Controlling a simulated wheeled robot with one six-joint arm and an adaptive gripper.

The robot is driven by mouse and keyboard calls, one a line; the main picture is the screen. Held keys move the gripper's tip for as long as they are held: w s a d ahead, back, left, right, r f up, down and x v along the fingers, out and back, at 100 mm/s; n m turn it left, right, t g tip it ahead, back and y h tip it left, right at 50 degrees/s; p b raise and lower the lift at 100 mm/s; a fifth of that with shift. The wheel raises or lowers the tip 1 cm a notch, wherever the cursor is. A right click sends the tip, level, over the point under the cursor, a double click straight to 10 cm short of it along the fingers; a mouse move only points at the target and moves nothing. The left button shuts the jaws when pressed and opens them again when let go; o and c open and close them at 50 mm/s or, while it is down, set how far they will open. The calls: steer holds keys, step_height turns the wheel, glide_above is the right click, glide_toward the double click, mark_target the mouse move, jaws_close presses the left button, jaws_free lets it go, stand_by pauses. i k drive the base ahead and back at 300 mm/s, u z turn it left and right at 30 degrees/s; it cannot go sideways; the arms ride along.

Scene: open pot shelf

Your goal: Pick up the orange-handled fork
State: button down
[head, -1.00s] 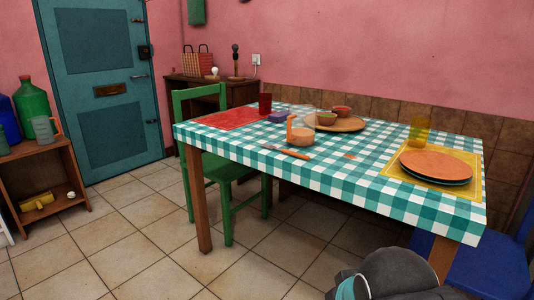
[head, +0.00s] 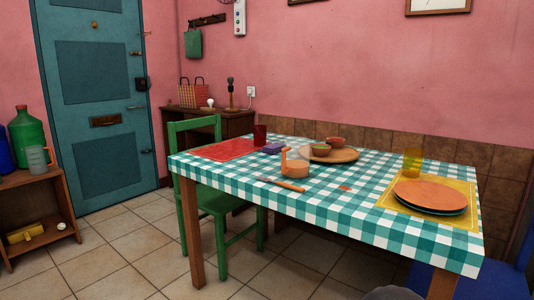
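The orange-handled fork (head: 289,186) lies on the teal-and-white checked tablecloth near the table's front edge. Its orange handle points right and its thin grey end points left. The fork lies just in front of an orange vessel (head: 295,169) with an upright handle and does not clearly touch it. My gripper is not in view; only a small dark grey part of my arm shows at the bottom edge.
On the table (head: 330,207) are a red mat (head: 215,150), a dark red cup (head: 260,134), a purple block (head: 273,148), bowls on a wooden plate (head: 345,155), a yellow glass (head: 412,161) and stacked plates (head: 430,194). A green chair (head: 238,230) stands at the left. Floor in front is clear.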

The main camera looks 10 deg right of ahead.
mark_target(300, 189)
steer(key=z, duration=0.4)
steer(key=k, duration=0.25)
steer(key=u, duration=1.15)
steer(key=i, duration=0.8)
steer(key=z, duration=0.05)
